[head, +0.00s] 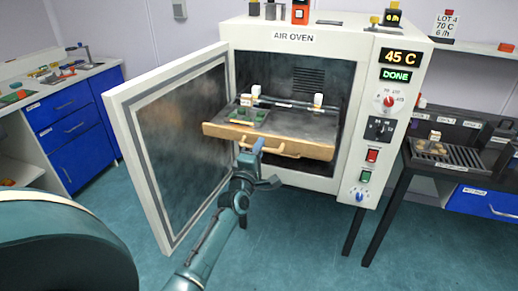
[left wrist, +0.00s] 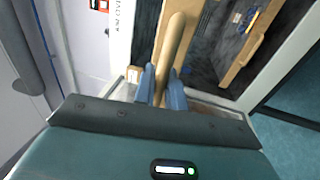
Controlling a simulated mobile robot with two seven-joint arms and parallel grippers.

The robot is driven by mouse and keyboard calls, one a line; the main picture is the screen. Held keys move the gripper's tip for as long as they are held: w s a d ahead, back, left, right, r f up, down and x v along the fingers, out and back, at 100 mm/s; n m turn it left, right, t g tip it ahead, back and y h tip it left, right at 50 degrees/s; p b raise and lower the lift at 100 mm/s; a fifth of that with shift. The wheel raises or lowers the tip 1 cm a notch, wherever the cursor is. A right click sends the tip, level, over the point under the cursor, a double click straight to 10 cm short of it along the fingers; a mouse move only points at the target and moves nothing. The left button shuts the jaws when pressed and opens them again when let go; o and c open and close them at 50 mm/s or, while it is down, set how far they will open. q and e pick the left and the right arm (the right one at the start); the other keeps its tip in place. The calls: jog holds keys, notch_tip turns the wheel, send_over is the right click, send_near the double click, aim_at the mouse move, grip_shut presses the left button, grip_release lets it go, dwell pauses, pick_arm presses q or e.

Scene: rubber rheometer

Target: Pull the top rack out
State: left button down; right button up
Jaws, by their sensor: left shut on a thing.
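The top rack (head: 310,125) is a dark tray with a tan wooden front and a bar handle (head: 282,149). It sticks out of the open air oven (head: 395,115) past the front opening. My left gripper (head: 256,150) is at the left part of the handle. The left wrist view shows the blue fingers of my left gripper (left wrist: 162,85) on both sides of the tan handle (left wrist: 173,42), shut on it. A small tray with green pieces and white-capped items rests on the rack. My right gripper is not in view.
The oven door (head: 165,150) stands wide open to the left, beside my left arm. A dark slatted stand (head: 455,165) with a sample tray is at the right. Blue cabinets (head: 70,120) are at the far left. The floor before the oven looks clear.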

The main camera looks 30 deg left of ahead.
pick_arm(q)
jog(key=c, duration=1.5)
grip_release()
jog(key=shift+c, duration=0.2)
jog(key=b+v, duration=0.1)
jog(key=v, duration=1.2)
jog(key=shift+s, duration=0.1)
